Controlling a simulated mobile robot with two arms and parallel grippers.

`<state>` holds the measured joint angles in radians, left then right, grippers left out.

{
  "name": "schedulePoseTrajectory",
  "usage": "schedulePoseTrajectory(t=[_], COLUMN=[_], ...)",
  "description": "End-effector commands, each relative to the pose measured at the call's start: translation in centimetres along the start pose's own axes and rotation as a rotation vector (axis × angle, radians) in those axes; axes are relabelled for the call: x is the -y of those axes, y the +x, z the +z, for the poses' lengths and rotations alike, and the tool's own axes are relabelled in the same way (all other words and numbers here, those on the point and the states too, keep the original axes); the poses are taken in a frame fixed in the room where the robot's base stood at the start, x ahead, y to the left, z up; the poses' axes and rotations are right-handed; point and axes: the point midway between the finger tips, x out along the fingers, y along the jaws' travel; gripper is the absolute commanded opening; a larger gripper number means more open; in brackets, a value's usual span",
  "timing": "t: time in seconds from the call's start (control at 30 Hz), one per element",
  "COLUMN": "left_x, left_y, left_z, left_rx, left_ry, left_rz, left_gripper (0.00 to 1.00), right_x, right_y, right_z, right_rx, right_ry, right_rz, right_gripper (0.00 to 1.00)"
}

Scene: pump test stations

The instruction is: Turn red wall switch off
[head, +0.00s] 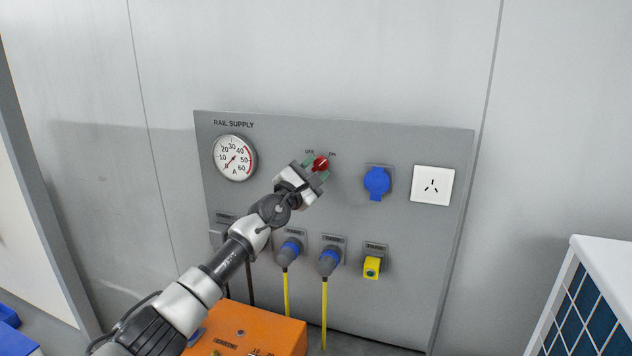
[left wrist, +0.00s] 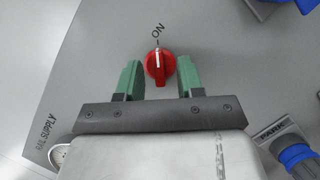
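The red wall switch (head: 321,163) is a round rotary knob on the grey panel, under the OFF and ON labels. In the left wrist view the red switch (left wrist: 159,68) has its white pointer line toward ON. My left gripper (head: 315,170) is at the switch, partly covering its surroundings. In the left wrist view the green fingers of my left gripper (left wrist: 158,76) are open, one on each side of the knob, with a gap on both sides. My right gripper is in neither view.
The RAIL SUPPLY panel (head: 400,285) also carries a round gauge (head: 234,158), a blue socket cover (head: 377,181), a white socket (head: 432,186), a yellow part (head: 372,267) and plugs with yellow cables. An orange box (head: 250,332) stands below. The wall above is clear.

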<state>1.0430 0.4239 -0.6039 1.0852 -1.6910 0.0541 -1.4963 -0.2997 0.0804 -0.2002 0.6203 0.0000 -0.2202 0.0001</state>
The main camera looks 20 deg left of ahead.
Motion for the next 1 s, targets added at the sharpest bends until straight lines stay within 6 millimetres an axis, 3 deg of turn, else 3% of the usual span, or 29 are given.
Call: schedulePoseTrajectory(t=[0.1,0.43,0.67,1.0], left_x=[0.06,-0.08,-0.07,-0.04], left_y=[0.53,0.76,0.75,0.75], left_z=[-0.03,0.11,0.1,0.12], left_rx=[0.001,0.0,0.0,0.001], left_ry=[0.0,0.0,0.0,-0.021], left_rz=[0.001,0.0,0.0,0.008], left_gripper=[0.37,0.37,0.02,0.0], right_x=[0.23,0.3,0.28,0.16], right_y=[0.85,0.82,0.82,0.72], right_z=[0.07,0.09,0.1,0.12], right_rx=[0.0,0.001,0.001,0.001], right_ry=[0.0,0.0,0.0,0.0], right_rz=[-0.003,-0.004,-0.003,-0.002], right_gripper=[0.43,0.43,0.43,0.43])
